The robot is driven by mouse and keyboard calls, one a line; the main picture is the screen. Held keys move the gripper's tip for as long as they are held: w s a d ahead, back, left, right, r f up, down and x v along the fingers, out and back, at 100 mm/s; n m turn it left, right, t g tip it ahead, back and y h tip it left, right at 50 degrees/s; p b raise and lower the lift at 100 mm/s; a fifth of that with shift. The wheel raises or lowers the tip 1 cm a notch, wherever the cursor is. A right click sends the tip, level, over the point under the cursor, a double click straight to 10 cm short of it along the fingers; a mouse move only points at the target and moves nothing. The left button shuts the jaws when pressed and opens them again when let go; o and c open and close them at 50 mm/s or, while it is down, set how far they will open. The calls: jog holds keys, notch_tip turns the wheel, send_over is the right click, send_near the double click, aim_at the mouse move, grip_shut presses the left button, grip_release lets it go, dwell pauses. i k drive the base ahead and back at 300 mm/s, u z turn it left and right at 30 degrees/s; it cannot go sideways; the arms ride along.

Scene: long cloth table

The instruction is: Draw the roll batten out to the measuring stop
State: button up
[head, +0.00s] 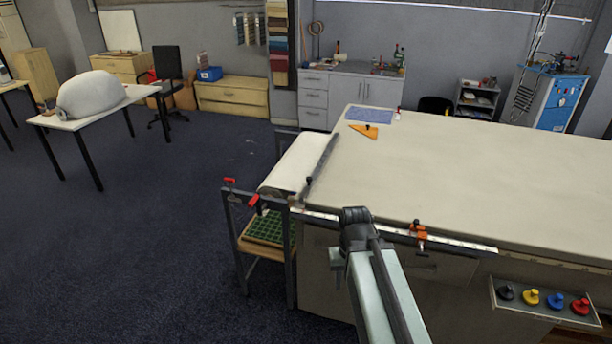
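The roll batten (325,155) is a dark bar lying along the left end of the long table, at the edge of a white cloth roll (293,166). A small dark knob (309,181) stands near its front end. The measuring stop (419,230) looks to be the orange clamp on the pale graduated rail (462,243) along the table's front edge. My gripper (355,215) is at the dark end of my arm, over the rail, between batten and stop, apart from the knob. Its fingers cannot be made out.
A metal roll stand (235,225) with red clamps and a green grid mat (266,228) adjoins the table's left end. An orange set square (364,131) and blue sheet (371,115) lie far back. A tray (500,300) of coloured knobs hangs at front right. The tabletop's middle is clear.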

aim_at(321, 161)
jog(key=u, duration=0.35)
jog(key=i, duration=1.35)
jog(key=u, duration=0.8)
jog(key=k, duration=0.75)
jog(key=u, duration=0.15)
jog(key=i, duration=0.9)
jog(key=z, duration=0.1)
